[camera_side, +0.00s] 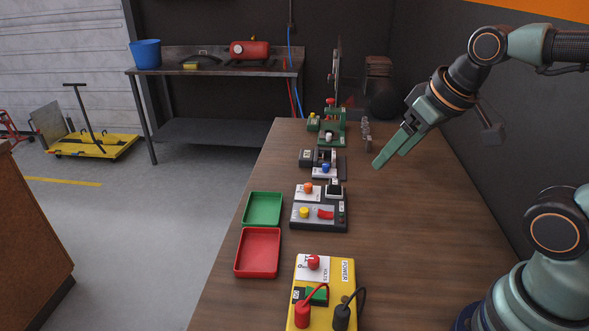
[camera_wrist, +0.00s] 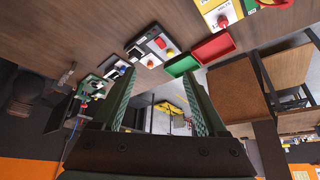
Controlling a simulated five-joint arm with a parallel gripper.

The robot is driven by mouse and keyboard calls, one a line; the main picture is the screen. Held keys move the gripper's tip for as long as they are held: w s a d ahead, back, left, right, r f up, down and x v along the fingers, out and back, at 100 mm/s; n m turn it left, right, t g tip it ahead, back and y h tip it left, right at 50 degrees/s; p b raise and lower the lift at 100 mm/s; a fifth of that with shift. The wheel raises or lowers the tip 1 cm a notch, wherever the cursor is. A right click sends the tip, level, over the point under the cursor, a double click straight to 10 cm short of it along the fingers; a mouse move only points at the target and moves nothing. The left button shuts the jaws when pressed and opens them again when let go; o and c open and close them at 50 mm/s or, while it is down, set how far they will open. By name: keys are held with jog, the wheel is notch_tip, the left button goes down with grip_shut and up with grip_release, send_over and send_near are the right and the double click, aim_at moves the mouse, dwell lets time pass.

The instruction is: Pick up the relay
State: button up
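Nothing is clearly marked as the relay. A small black cube-like part (camera_side: 334,190) stands at the back right corner of the grey test box (camera_side: 318,224), which also carries an orange knob, a yellow button and a red switch; this part may be the relay. In the wrist view the black part (camera_wrist: 134,53) shows on the grey box (camera_wrist: 150,38). My gripper (camera_side: 391,157) is above the right side of the table, behind and to the right of that box, pointing down and left. Its fingers (camera_wrist: 160,80) are apart with nothing between them.
A green tray (camera_side: 263,209) and a red tray (camera_side: 258,251) lie left of the grey box. A yellow power box (camera_side: 324,271) with leads stands in front. Other devices (camera_side: 323,161) and a green vise-like tool (camera_side: 332,127) stand behind. The table's right side is clear.

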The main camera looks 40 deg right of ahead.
jog(key=shift+w, duration=0.1)
jog(key=n+g, duration=0.6)
jog(key=n, duration=2.1)
send_over(335, 181)
notch_tip(335, 181, down, 10)
notch_tip(335, 181, down, 12)
jog(key=shift+r, duration=0.25)
grip_shut()
